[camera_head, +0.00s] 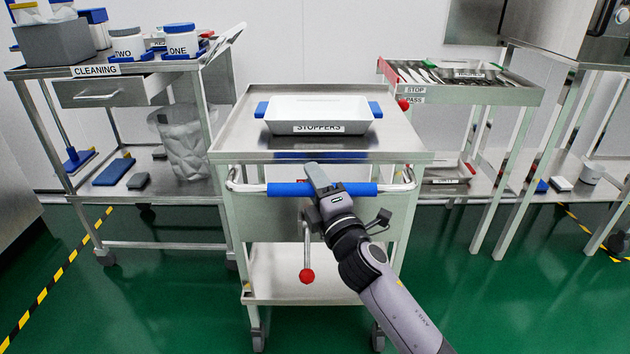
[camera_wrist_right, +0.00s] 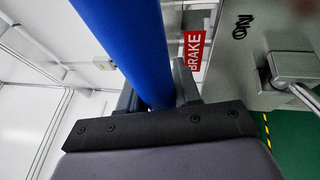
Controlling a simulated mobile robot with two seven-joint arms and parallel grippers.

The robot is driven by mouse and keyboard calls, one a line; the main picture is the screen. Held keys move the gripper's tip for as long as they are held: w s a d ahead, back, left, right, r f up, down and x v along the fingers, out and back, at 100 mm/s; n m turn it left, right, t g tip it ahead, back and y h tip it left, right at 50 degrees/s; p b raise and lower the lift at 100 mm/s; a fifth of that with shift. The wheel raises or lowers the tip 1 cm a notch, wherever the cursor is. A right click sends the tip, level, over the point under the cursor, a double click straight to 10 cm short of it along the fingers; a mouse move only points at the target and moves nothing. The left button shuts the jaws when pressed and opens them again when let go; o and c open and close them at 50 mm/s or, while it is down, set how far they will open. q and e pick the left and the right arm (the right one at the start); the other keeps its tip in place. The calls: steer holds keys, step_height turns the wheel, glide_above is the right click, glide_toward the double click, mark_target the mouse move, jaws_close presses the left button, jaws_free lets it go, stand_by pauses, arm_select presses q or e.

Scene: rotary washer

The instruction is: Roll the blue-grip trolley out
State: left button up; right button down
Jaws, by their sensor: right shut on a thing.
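The trolley (camera_head: 320,218) stands in the middle of the head view, a steel cart with a blue grip (camera_head: 290,189) on its front push bar. My right gripper (camera_head: 318,182) is shut on the blue grip near its middle. In the right wrist view the blue grip (camera_wrist_right: 128,45) runs between the two dark fingers (camera_wrist_right: 158,95). A red BRAKE label (camera_wrist_right: 194,50) shows beside it. A lever with a red knob (camera_head: 307,275) hangs down below the bar. My left gripper is not in view.
A white STOPPERS tray (camera_head: 318,112) with blue handles sits on the trolley's top. A CLEANING bench (camera_head: 125,68) stands at the left and a bench with a STOP/PASS rack (camera_head: 470,95) at the right. Green floor (camera_head: 170,300) is open at the front left.

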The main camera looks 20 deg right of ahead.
steer(key=shift+s, duration=0.15)
stand_by(0.3)
steer(key=c, duration=0.9)
jaws_free()
steer(key=shift+o, duration=0.2)
steer(key=shift+s, duration=0.1)
steer(key=v, duration=0.7)
steer(key=shift+p, duration=0.3)
steer(key=shift+f, duration=0.1)
